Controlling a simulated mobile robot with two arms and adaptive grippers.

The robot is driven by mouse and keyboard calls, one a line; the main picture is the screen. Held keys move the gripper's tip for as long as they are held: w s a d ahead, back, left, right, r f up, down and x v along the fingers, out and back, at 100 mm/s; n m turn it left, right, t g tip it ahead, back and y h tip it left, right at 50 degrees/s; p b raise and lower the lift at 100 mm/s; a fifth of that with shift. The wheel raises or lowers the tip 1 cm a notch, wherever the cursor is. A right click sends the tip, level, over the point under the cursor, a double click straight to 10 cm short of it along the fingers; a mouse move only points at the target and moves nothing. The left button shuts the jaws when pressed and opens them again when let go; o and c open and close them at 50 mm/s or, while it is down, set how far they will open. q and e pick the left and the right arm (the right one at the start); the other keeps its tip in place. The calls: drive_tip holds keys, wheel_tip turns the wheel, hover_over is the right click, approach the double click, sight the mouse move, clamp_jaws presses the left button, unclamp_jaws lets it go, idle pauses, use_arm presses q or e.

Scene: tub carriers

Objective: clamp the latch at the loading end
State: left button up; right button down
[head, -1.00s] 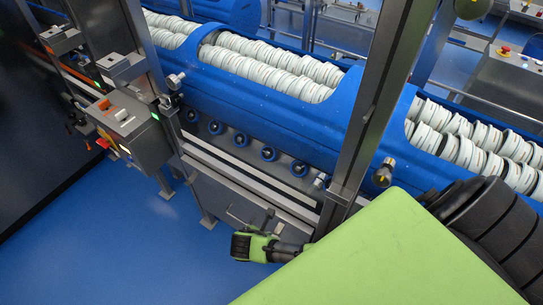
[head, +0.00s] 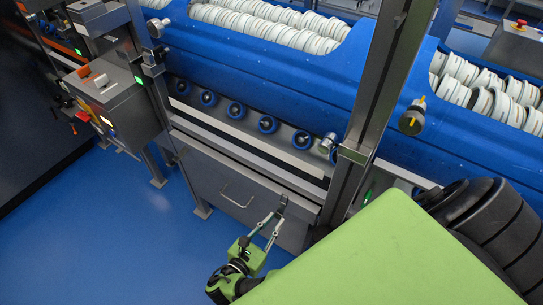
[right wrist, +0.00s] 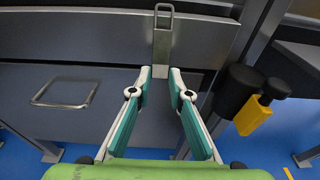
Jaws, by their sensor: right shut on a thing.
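The latch is a narrow metal plate with a loop at its top, mounted on the front of a grey metal panel. It shows in the head view (head: 283,202) and, upright and close, in the right wrist view (right wrist: 163,42). My right gripper (head: 271,220) is at the latch's lower end. In the right wrist view its fingertips (right wrist: 161,75) are on either side of the lower part of the latch and shut on it. The loop stands clear above the fingertips. My left gripper is not in view.
A wire handle (head: 238,196) sits on the panel left of the latch. A steel post (head: 372,110) rises right of it. Blue troughs (head: 270,75) hold white discs behind. A control box (head: 112,100) stands left.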

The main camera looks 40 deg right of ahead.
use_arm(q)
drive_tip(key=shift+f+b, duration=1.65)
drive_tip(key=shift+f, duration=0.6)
use_arm(e)
drive_tip(key=shift+w+d+f+t+h, duration=0.15)
drive_tip(key=shift+d+f+t+h, duration=0.35)
drive_tip(key=shift+h, duration=0.4)
drive_tip(key=c, duration=1.9)
unclamp_jaws()
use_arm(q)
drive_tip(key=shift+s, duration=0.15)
use_arm(e)
drive_tip(key=shift+a+r, duration=0.1)
drive_tip(key=shift+r, duration=4.95)
